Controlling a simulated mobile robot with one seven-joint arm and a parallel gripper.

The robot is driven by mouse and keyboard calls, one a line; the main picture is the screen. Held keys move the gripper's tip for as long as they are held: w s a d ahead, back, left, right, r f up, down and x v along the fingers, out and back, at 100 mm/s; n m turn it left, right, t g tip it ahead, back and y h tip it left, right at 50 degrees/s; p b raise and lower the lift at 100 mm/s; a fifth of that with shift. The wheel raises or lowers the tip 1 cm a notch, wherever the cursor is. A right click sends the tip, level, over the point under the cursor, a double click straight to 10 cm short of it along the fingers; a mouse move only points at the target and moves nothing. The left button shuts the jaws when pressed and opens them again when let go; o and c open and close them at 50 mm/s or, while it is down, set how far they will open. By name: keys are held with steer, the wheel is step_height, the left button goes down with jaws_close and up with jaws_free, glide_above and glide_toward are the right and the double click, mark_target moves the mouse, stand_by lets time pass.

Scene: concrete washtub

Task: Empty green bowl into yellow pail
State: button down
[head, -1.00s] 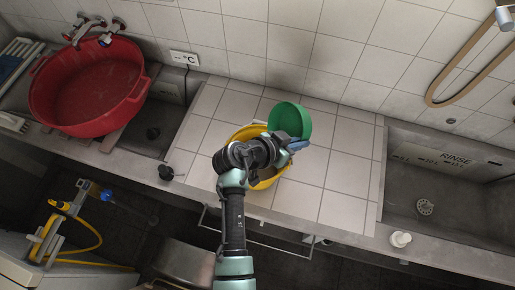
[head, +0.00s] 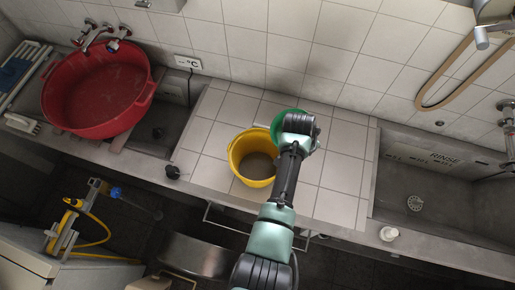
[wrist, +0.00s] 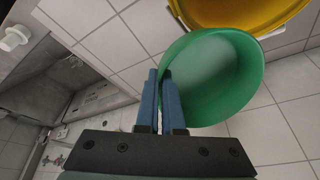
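The yellow pail (head: 240,150) stands upright on the tiled counter, its greyish-brown inside visible in the head view. Its rim and wall show at the top of the wrist view (wrist: 240,15). The green bowl (head: 279,122) is just right of the pail's far rim in the head view, mostly hidden behind my wrist. In the wrist view the bowl (wrist: 240,75) shows its pale green inside; I cannot make out any contents. My gripper (wrist: 163,78) has its blue fingers closed on the bowl's rim. The fingers are hidden in the head view.
A red tub (head: 95,95) sits at the left over a concrete basin. A rinse sink (head: 420,190) is at the right. A small white knob (head: 388,233) is on the front ledge. The tiled counter (head: 335,180) right of the pail is clear.

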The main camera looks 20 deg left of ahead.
steer(key=w+d+r+g+y, duration=0.1)
steer(key=w+d+r+g+y+b, duration=0.1)
steer(key=r+g+y, duration=0.1)
stand_by(1.3)
steer(key=shift+s, duration=0.1)
stand_by(0.4)
